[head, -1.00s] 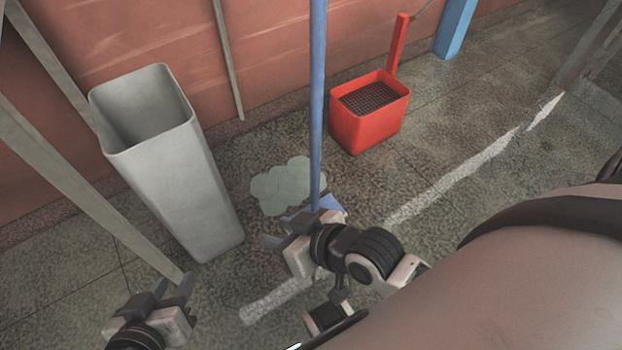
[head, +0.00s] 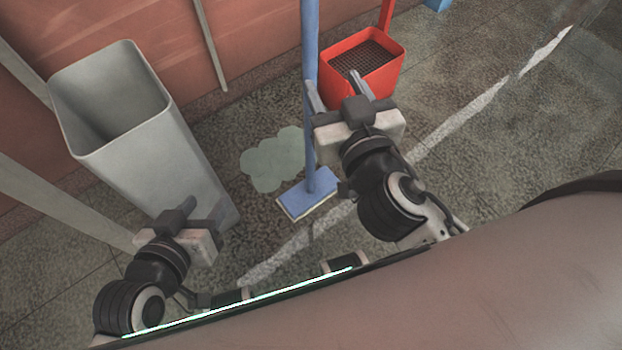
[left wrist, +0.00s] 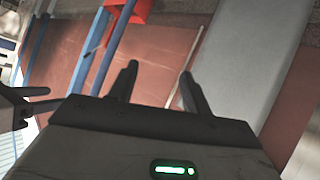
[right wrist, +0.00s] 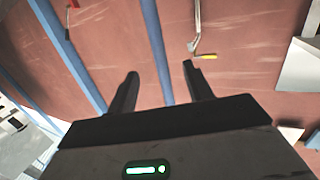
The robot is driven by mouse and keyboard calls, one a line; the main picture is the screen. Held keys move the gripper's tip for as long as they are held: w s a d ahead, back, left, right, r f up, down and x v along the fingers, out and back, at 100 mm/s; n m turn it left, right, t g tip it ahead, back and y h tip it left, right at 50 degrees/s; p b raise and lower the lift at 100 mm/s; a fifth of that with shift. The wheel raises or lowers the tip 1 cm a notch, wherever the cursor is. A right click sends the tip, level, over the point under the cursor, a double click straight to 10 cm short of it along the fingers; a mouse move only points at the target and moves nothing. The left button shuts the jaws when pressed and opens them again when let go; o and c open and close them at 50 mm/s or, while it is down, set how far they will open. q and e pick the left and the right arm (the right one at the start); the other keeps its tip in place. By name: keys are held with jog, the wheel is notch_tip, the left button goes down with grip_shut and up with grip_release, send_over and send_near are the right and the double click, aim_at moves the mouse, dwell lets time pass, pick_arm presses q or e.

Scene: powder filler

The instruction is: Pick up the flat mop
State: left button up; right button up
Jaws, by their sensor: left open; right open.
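The flat mop stands upright, with a blue pole (head: 311,50) and a flat blue head (head: 308,195) on the floor. My right gripper (head: 335,92) is open, beside the lower part of the pole, with its left finger close to it. In the right wrist view a blue pole (right wrist: 158,45) runs between the open fingers (right wrist: 160,70); whether it is inside the jaws or beyond them I cannot tell. My left gripper (head: 205,208) is open and empty in front of the grey bin. The left wrist view also shows its open fingers (left wrist: 158,70).
A tall grey bin (head: 165,150) stands left of the mop. A red bucket (head: 375,85) with a dark grate stands behind my right gripper. A pale puddle (head: 270,160) lies beside the mop head. A reddish wall (head: 120,25) closes the back. Floor at the right is clear.

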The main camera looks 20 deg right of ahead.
notch_tip(320, 180, up, 2)
jog(key=t, duration=0.1)
send_near(312, 12)
jog(key=shift+h, duration=0.4)
jog(key=w, duration=0.3)
jog(key=w+p, duration=0.1)
jog(key=w, duration=0.1)
jog(key=shift+w+a+f, duration=0.2)
jog(key=shift+w+f, duration=0.05)
jog(key=shift+f, duration=0.1)
jog(key=shift+w+d+r, duration=0.1)
jog(key=shift+w+d, duration=0.05)
jog(key=shift+w, duration=1.35)
jog(key=shift+w+d+r, duration=0.1)
jog(key=shift+w, duration=1.4)
grip_shut()
jog(key=shift+r, duration=0.15)
